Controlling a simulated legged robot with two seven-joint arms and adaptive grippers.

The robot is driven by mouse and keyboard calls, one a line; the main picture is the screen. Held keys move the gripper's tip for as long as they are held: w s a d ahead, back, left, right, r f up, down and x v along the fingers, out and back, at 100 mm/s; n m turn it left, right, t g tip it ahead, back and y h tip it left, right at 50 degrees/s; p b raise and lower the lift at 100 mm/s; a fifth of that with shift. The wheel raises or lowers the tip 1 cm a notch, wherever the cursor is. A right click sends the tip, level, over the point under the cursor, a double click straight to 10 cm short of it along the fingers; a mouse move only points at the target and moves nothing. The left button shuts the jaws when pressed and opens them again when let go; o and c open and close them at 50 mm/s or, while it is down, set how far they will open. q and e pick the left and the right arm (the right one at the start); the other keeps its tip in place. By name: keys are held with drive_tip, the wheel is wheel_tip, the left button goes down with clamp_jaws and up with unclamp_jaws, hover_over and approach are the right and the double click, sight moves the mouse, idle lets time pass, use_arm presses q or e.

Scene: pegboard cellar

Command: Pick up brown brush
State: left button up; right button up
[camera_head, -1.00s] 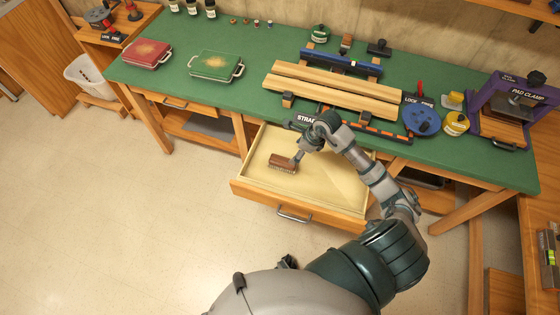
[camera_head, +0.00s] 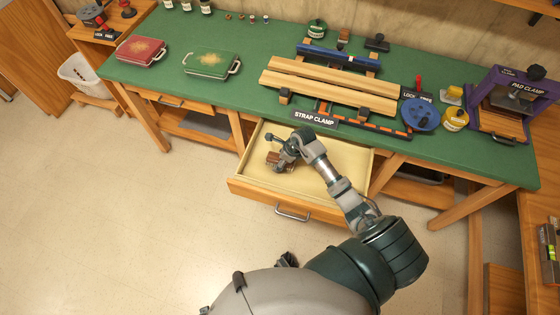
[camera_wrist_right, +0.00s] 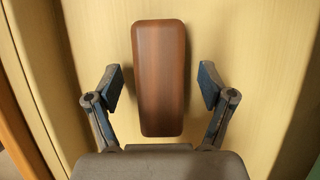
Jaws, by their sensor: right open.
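The brown brush (camera_wrist_right: 161,78) lies in the open drawer (camera_head: 335,185), its smooth wooden back facing the right wrist camera. My right gripper (camera_wrist_right: 164,88) is open, with one finger on each side of the brush and a gap to each. In the head view my right gripper (camera_head: 277,153) is over the drawer's left part and covers most of the brush (camera_head: 274,157). Whether the fingers reach down beside the brush or stay above it is hard to tell. My left gripper does not show.
The green bench top (camera_head: 225,98) stands above the drawer, holding a strap clamp with wooden boards (camera_head: 330,86), a green case (camera_head: 211,61) and a red case (camera_head: 141,50). The drawer's front (camera_head: 300,208) juts over open floor. The rest of the drawer is bare.

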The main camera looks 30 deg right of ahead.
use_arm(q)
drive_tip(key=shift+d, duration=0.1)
use_arm(e)
drive_tip(key=shift+d, duration=0.1)
drive_tip(key=c, duration=1.3)
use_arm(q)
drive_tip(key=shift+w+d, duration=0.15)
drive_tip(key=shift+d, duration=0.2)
use_arm(e)
drive_tip(key=shift+r, duration=0.15)
